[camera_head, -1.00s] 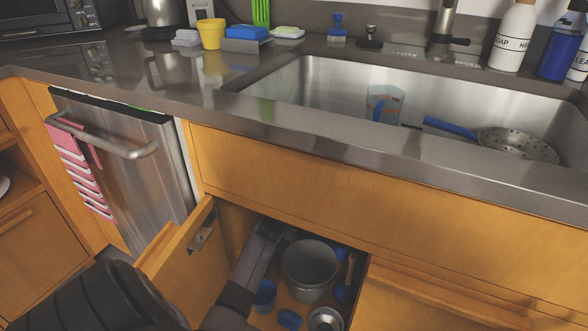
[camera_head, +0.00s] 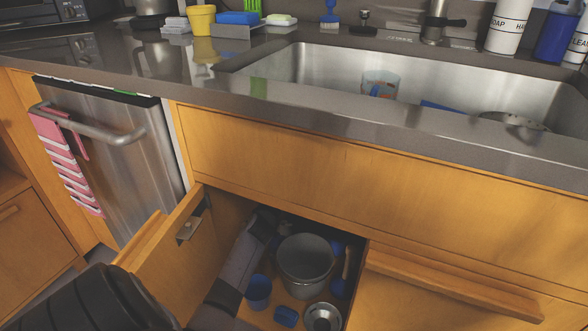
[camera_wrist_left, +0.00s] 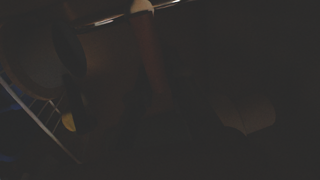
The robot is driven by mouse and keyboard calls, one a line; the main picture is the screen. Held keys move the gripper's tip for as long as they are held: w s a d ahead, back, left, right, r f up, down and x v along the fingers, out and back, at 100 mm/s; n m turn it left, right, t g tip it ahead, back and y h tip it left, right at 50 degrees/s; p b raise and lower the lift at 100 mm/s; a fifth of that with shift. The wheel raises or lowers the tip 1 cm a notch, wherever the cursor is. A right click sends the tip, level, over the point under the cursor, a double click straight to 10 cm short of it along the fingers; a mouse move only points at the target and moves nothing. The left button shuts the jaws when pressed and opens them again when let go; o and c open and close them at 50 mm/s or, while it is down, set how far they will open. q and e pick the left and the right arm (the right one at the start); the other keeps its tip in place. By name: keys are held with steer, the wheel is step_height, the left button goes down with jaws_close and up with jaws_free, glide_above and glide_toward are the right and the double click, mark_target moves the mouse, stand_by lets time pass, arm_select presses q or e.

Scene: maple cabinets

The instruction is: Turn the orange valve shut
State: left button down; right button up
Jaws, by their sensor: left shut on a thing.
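I cannot make out the orange valve in either view. My left arm comes in from the lower left and reaches down into the open cabinet under the sink. The far end of my left gripper (camera_head: 262,225) is deep in its shade, left of a grey pot, and its fingertips are hidden there. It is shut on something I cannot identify. The left wrist view is very dark: a dim reddish-brown upright shape (camera_wrist_left: 152,62) hangs below a thin shiny bar (camera_wrist_left: 112,18). My right gripper is not in view.
The cabinet holds the grey pot (camera_head: 305,266), a blue cup (camera_head: 258,291), a blue block (camera_head: 286,317) and a metal bowl (camera_head: 322,318). The counter edge (camera_head: 330,138) runs above. A dishwasher (camera_head: 135,175) is at left.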

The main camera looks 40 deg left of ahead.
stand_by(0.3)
arm_select(q)
steer(key=c, duration=1.6)
jaws_free()
steer(key=shift+o, duration=0.2)
steer(key=shift+s+d+f, duration=0.15)
steer(key=shift+s, duration=0.2)
steer(key=v, duration=1.1)
